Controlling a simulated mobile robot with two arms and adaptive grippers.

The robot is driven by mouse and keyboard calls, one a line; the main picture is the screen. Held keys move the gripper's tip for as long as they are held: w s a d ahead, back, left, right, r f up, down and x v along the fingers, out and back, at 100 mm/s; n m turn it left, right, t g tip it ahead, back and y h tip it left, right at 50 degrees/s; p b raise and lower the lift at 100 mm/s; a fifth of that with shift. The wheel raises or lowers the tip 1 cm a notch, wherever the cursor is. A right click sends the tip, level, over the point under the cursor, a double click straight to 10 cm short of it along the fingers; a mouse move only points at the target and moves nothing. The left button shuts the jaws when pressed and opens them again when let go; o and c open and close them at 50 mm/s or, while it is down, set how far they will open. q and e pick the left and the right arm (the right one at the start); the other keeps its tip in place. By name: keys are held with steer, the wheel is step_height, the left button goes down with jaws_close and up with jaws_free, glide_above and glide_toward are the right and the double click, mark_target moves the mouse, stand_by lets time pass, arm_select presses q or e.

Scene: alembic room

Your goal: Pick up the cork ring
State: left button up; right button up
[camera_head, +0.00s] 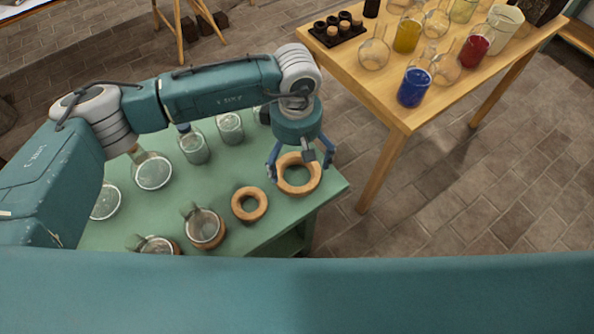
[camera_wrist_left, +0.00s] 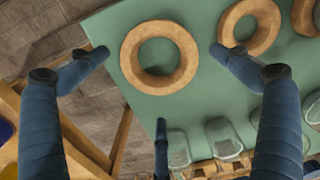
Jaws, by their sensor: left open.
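A large cork ring (camera_head: 301,190) lies flat near the right corner of the green table (camera_head: 328,190). My left gripper (camera_head: 300,167) is open and points down over this ring, with its fingers spread on either side. In the left wrist view the large ring (camera_wrist_left: 158,85) lies between the spread fingers of the left gripper (camera_wrist_left: 160,52), and nothing is held. A smaller cork ring (camera_head: 250,216) lies to its left and also shows in the wrist view (camera_wrist_left: 262,42). My right gripper is not in view.
A glass vessel (camera_head: 205,224) sits in a cork ring left of the small ring. Several glass vessels, such as this one (camera_head: 230,127), stand farther back. A wooden table (camera_head: 400,112) with coloured flasks, one blue (camera_head: 414,88), stands to the right across a floor gap.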

arm_select(q)
step_height(320, 180, down, 4)
steer(key=shift+s+d+f+p, duration=0.1)
steer(key=shift+f+p, duration=0.15)
steer(key=shift+p, duration=0.8)
steer(key=shift+f, duration=0.2)
steer(key=c, duration=0.7)
steer(key=shift+c, duration=0.2)
